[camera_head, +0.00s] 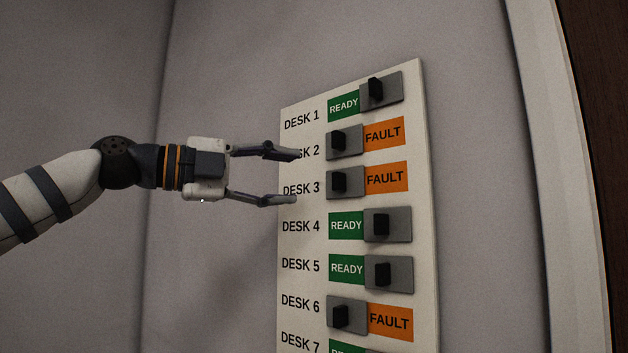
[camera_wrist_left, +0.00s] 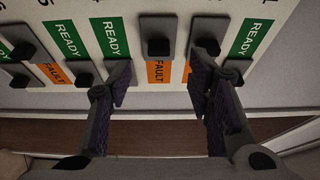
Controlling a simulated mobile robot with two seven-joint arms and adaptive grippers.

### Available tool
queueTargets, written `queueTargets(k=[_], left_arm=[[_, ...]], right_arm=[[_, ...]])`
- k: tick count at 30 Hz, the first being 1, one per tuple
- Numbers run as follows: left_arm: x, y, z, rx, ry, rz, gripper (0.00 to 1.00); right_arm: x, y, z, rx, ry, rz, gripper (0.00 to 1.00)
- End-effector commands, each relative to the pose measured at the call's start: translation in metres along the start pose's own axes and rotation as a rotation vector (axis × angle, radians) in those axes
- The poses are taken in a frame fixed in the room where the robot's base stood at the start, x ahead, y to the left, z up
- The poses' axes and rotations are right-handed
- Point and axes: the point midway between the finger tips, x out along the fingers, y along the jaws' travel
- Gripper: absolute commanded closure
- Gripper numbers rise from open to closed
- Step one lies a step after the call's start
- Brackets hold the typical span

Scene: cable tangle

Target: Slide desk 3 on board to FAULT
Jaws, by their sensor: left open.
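The white board (camera_head: 305,110) hangs on the wall with a column of desk rows. The desk 3 slider (camera_head: 338,182) has its dark knob at the left, and an orange FAULT label (camera_head: 387,177) shows to its right. My left gripper (camera_head: 296,177) is open and empty, left of that slider, its fingers overlapping the DESK 2 and DESK 3 lettering. In the left wrist view the desk 3 slider (camera_wrist_left: 157,35) appears between the two open fingers (camera_wrist_left: 160,80), beyond their tips. Its FAULT label there is partly visible. My right gripper is not in view.
The desk 2 slider (camera_head: 338,141) just above also shows FAULT, close to the upper finger's line. The desk 4 slider (camera_head: 382,225) below shows READY. Desk 1 and desk 5 show READY, desk 6 FAULT. Plain wall surrounds the board; a door frame stands at the right.

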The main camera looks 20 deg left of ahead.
Motion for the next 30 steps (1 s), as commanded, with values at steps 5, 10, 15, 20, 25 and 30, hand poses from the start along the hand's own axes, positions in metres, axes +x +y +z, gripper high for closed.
queueTargets(k=[5,10,15,20,25,30], left_arm=[[-0.033,0.000,0.000,0.001,0.000,0.000,0.53],[-0.042,0.001,0.000,0.000,0.000,0.002,0.53],[-0.041,0.001,0.000,0.000,0.000,0.002,0.53],[-0.041,0.000,0.000,0.000,0.000,0.002,0.53],[-0.044,0.002,0.001,0.000,0.000,0.008,0.53],[-0.101,0.001,0.000,0.000,0.000,0.005,0.53]], right_arm=[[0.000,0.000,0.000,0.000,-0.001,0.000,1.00],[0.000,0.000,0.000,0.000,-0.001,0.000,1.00],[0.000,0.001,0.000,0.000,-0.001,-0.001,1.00],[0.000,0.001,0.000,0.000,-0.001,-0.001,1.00],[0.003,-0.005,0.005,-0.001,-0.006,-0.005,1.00],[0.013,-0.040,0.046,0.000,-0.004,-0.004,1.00]])
